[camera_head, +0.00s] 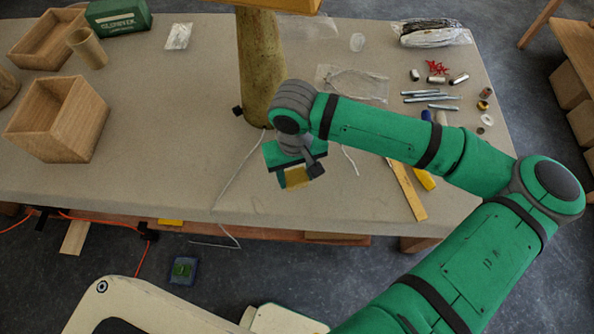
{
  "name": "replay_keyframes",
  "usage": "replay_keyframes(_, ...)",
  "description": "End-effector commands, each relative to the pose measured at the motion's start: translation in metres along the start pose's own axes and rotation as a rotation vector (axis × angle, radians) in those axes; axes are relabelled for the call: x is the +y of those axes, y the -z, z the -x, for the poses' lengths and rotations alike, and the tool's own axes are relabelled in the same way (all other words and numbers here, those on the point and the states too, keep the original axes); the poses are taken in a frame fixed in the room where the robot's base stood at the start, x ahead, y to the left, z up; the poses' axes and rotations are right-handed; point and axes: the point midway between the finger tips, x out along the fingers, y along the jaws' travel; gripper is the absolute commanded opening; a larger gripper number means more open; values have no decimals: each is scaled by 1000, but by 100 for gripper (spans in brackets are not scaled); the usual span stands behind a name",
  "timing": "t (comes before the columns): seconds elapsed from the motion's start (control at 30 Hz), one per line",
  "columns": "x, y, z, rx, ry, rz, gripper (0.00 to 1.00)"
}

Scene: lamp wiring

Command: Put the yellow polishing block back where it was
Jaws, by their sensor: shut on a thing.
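The yellow polishing block (297,178) is held in my gripper (296,174), over the front middle part of the table. My gripper is shut on it, and its black finger shows at the right of the block. The block's upper part is hidden by the gripper. I cannot tell whether the block touches the table top. My green arm reaches in from the lower right. The lamp's tall yellowish column (262,70) stands just behind the gripper.
A white cord (239,167) runs from the column over the table's front edge. A wooden ruler-like strip (407,190) and yellow-handled tool (424,179) lie right of the gripper. Wooden boxes (58,118) stand at left. Small metal parts (430,96) lie at right. Left-front table is clear.

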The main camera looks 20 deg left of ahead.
Motion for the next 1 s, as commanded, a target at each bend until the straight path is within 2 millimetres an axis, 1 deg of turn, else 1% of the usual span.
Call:
replay_keyframes(0.17,1,3,-8,0,1,-2,28)
replay_keyframes(0.43,4,4,-41,-1,1,-8,28)
replay_keyframes(0.63,3,3,-44,0,3,-7,28)
replay_keyframes(0.67,3,3,-44,-1,3,-7,48)
replay_keyframes(0.7,3,3,-44,-1,4,-7,58)
replay_keyframes(0.73,3,3,-44,-1,3,-7,65)
replay_keyframes(1.0,4,3,-43,0,2,-7,65)
